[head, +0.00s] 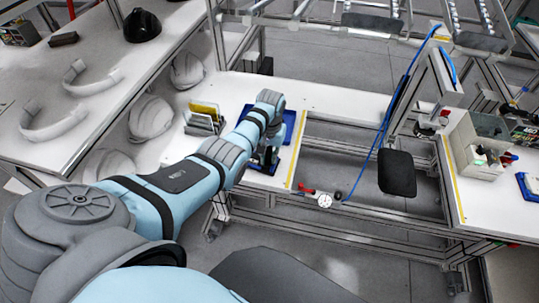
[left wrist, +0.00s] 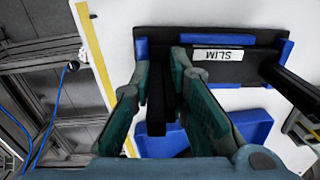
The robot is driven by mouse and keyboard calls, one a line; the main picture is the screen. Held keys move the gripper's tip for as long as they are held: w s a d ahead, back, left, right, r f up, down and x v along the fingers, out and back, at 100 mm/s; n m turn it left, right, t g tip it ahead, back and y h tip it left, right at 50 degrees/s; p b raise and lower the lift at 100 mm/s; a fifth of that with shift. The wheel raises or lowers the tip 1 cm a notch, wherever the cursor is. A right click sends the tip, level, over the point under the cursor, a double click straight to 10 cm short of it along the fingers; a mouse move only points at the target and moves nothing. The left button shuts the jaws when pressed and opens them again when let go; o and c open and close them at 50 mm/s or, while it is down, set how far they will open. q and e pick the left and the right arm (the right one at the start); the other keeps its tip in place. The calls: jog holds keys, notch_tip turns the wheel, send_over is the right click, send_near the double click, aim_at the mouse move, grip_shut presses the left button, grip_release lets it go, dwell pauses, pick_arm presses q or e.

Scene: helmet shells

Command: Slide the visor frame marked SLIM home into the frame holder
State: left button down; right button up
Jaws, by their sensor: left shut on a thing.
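My left gripper (head: 265,158) reaches down over the white bench. In the left wrist view, its two fingers (left wrist: 170,105) are closed on a black bar. A black frame part carrying a white label reading SLIM, upside down, and the bar seems to belong to this visor frame (left wrist: 270,56). Blue pieces of the frame holder (left wrist: 285,47) border the frame at both ends, and more blue lies below it. The holder also shows as a blue tray (head: 290,119) beside my wrist in the head view. I cannot tell how deep the frame sits. My right gripper is not in view.
A rack with yellow and grey plates (head: 204,118) stands left of the holder. White helmet shells (head: 150,116) sit beyond it, below a raised left bench. A yellow strip (head: 296,150) marks the bench's right edge; an open metal framework and a blue cable (head: 372,140) lie beyond.

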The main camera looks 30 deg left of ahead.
pick_arm(q)
jog(key=shift+f, duration=0.15)
jog(key=c, duration=1.5)
grip_release()
jog(key=shift+o, duration=0.2)
notch_tip(320, 180, up, 12)
jog(key=shift+d+r, duration=0.1)
jog(key=shift+d, duration=0.05)
